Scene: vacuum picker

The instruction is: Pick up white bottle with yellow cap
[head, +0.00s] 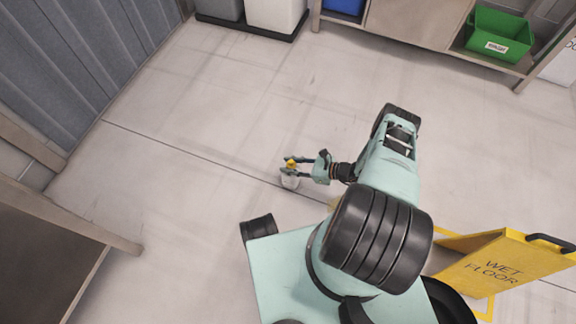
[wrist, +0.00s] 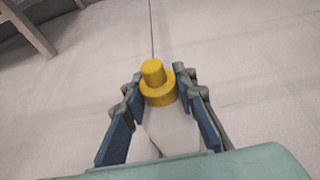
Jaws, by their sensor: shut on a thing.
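The white bottle with a yellow cap shows in the head view (head: 290,181), just left of the middle, between the fingers of my gripper (head: 291,164). In the wrist view, the bottle's yellow cap (wrist: 157,82) is at the centre, with the pale body (wrist: 168,125) below it. My gripper (wrist: 155,90) has one finger on each side of the bottle, just below the cap, and is shut on it. The lower part of the bottle is hidden in the wrist view. I cannot tell whether its base touches the floor.
A yellow wet floor sign (head: 500,262) stands at the right, close to my base. A table (head: 50,240) is at the left. A shelf with a green bin (head: 498,37) is at the back right. The floor around the bottle is clear.

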